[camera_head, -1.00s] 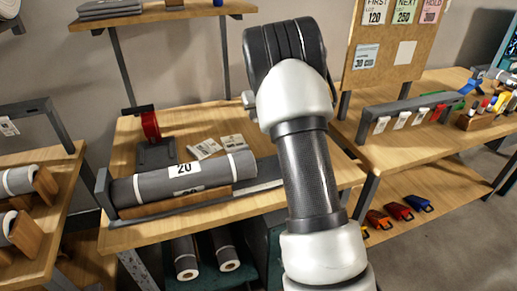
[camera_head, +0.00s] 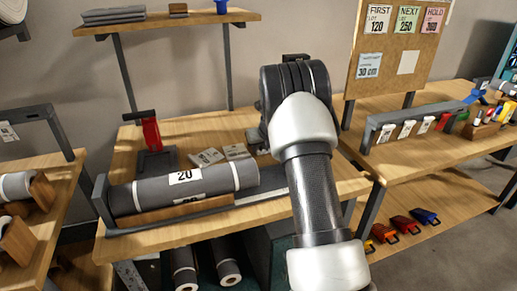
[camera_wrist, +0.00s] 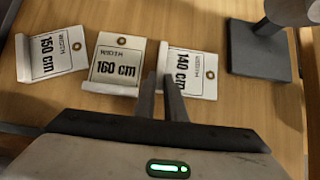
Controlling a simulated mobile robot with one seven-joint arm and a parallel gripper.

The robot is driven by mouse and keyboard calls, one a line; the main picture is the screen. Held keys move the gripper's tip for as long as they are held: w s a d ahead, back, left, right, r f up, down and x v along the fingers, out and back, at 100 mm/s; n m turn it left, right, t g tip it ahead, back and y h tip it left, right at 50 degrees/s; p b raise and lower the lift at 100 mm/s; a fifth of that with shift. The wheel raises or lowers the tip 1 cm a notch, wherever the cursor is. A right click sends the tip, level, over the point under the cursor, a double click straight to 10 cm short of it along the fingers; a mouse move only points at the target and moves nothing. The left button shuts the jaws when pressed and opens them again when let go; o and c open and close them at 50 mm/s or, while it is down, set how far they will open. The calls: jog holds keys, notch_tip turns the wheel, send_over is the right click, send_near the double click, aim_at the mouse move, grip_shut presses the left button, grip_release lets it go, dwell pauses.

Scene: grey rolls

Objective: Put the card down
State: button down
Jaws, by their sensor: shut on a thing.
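In the wrist view my gripper (camera_wrist: 165,82) is shut on the left edge of the card reading 140 cm (camera_wrist: 192,72). The card looks level with the wooden bench top; I cannot tell whether it touches it. To its left are a 160 cm card (camera_wrist: 115,62) and a tilted 150 cm card (camera_wrist: 50,55). In the head view two pale cards, one at left (camera_head: 206,158) and one at right (camera_head: 236,152), lie behind the grey roll (camera_head: 185,188) labelled 20. My arm hides most of the gripper and the held card there.
A red-handled tool on a dark base (camera_head: 152,140) stands left of the cards; a dark square base with a post (camera_wrist: 258,50) is close right of the held card in the wrist view. A notice board (camera_head: 400,50) and a rack with tags (camera_head: 420,125) are at right.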

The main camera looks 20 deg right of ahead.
jog(key=shift+f, duration=0.1)
jog(key=c, duration=1.8)
grip_release()
